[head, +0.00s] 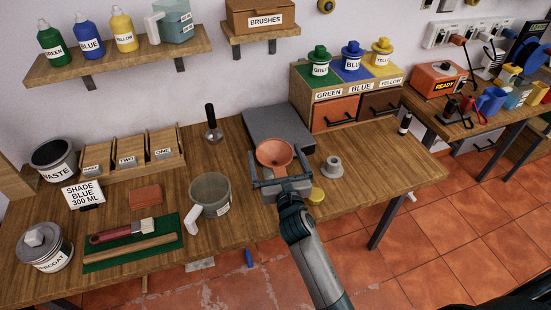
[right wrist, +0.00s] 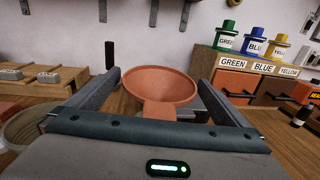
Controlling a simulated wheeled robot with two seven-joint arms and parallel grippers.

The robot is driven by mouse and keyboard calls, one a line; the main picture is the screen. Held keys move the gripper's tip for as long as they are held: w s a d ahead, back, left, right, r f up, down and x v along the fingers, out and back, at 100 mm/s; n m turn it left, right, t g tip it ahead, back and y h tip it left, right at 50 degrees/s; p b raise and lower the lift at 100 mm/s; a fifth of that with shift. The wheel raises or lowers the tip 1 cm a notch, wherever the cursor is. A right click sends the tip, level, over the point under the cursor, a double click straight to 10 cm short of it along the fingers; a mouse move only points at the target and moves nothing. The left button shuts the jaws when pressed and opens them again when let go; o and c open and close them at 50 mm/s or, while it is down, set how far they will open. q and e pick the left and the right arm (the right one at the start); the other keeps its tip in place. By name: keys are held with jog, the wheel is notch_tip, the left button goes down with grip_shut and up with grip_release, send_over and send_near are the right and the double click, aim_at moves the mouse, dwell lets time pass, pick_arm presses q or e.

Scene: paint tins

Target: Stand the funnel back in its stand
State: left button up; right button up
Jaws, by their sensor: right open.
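The orange funnel (head: 274,153) is at the middle of the workbench with its wide mouth facing up. An orange tab or spout points from it toward my right gripper; I cannot tell which. In the right wrist view the funnel (right wrist: 160,84) lies between my two fingers. My right gripper (head: 278,161) is open around the funnel, one finger on each side, with no clear grip on it. A grey round piece with a hole (head: 332,168), probably the stand, sits empty just right of my right gripper. The funnel's underside is hidden. My left gripper is not in view.
A dark grey slab (head: 277,126) lies behind the funnel. A clear jug (head: 211,190) stands to the left and a yellow disc (head: 316,195) near the front edge. The drawer cabinet (head: 338,110) stands behind right. The bench right of the grey piece is mostly clear.

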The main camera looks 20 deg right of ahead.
jog(key=shift+c, duration=0.3)
jog(key=c, duration=1)
jog(key=shift+o, duration=0.2)
notch_tip(320, 180, up, 28)
jog(key=b, duration=0.1)
jog(key=shift+b, duration=0.4)
